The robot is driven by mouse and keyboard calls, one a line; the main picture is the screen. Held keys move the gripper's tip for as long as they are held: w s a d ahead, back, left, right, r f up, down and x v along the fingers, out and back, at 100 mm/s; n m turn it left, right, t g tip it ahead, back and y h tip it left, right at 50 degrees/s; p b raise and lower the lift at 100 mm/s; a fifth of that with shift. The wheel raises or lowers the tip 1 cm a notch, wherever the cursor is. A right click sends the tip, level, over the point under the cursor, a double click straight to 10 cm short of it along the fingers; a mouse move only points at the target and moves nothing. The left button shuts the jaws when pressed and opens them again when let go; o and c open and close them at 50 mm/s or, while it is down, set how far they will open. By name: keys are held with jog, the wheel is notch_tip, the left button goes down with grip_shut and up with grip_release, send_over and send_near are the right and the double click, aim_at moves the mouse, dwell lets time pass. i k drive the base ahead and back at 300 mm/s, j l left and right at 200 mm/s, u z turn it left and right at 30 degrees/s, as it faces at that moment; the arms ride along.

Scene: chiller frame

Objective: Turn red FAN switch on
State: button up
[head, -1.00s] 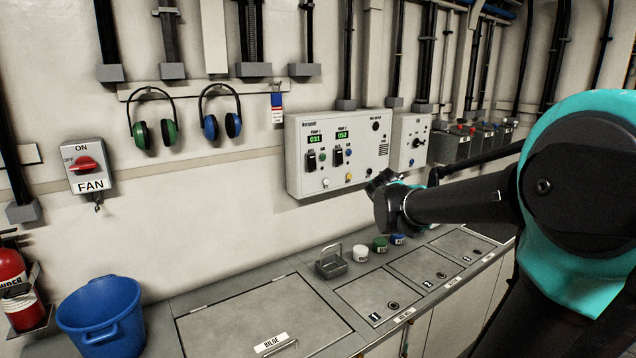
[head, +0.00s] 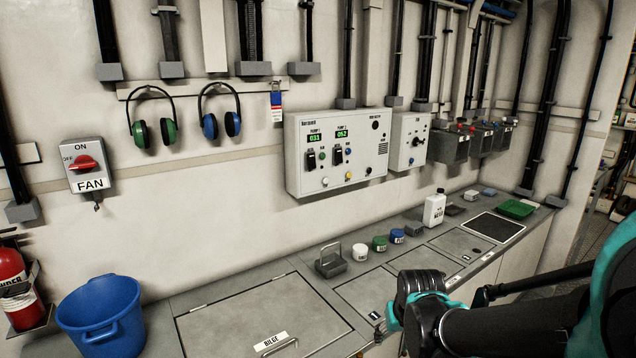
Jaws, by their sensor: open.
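The red FAN switch (head: 86,164) is a rotary knob on a grey box on the wall at the left. ON is printed above the knob and OFF to its left. The knob lies roughly horizontal, towards the OFF side. A FAN label is below it. My gripper (head: 384,318) is at the lower right, over the front of the counter, far from the switch and touching nothing that I can see. Its fingers are small and partly hidden by my own wrist. It is open, and I see nothing held.
A blue bucket (head: 101,315) and a red extinguisher (head: 12,283) stand below the switch. Ear defenders (head: 153,131) hang to its right. A pump control panel (head: 338,155) is mid-wall.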

aim_at(82, 163)
jog(key=u, duration=1.65)
